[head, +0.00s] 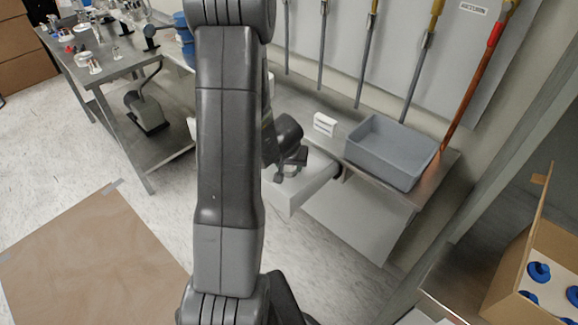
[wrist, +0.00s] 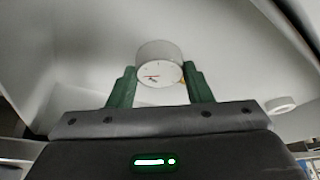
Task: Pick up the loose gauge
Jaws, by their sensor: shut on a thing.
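The gauge (wrist: 159,74) is a short round piece with a white dial and a red needle. In the wrist view it sits between the two green fingers of my gripper (wrist: 158,80), which is shut on it. The dial faces the wrist camera. Pale, smooth surfaces surround it there. In the head view my gripper (head: 291,170) is low, over a white drawer-like box (head: 300,193) at the bench front. The gauge cannot be made out in the head view.
A grey bin (head: 377,168) and a small white holder (head: 325,123) stand on the steel bench. Several long rods hang behind. A cardboard box (head: 507,272) with blue-topped items is at right. A small round white piece (wrist: 282,104) shows in the wrist view.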

